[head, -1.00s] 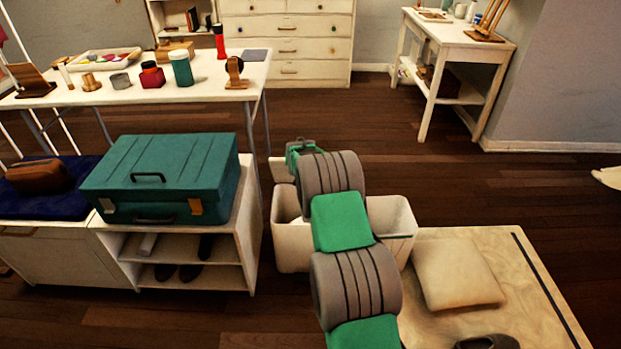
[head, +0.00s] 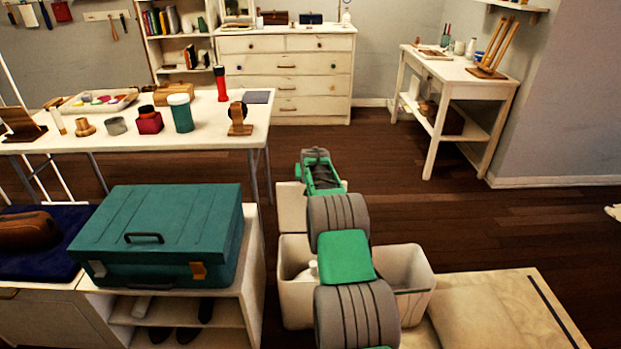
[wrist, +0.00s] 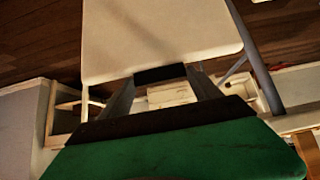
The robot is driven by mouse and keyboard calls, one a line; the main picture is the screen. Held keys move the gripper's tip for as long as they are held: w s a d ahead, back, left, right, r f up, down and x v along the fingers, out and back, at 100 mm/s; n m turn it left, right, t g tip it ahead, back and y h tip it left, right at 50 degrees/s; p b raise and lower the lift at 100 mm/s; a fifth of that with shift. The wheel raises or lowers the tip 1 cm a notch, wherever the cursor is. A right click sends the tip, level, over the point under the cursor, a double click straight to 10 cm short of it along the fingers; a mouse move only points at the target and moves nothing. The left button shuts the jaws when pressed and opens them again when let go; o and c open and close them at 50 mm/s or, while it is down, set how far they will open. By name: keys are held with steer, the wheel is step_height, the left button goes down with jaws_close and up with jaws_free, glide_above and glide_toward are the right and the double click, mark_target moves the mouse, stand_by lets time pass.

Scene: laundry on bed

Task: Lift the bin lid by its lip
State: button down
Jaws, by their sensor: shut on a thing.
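The white bin (head: 297,307) stands open on the floor in the head view, partly hidden behind my arm. Its cream lid (head: 291,208) is raised behind the bin opening, with its right part hidden by my arm. In the wrist view the lid (wrist: 160,40) is a broad flat panel across the top. My gripper (wrist: 161,76) is shut on the lid's near edge, at the lip. In the head view my wrist shows above the lid, but the fingertips are hidden.
A white item (head: 308,272) shows inside the bin. A teal case (head: 160,235) lies on a low shelf unit at left. A pale cushion (head: 475,318) rests on a light platform (head: 520,290) at right. The floor behind the bin is clear.

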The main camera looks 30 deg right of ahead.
steer(key=shift+w+d+r, duration=0.15)
steer(key=shift+d+r, duration=0.05)
steer(key=shift+r, duration=0.25)
steer(key=shift+c, duration=2.2)
jaws_free()
steer(key=shift+d, duration=0.1)
steer(key=o, duration=0.3)
steer(key=shift+s+f, duration=0.2)
steer(key=shift+f, duration=0.05)
steer(key=p+v, duration=0.1)
steer(key=v, duration=0.7)
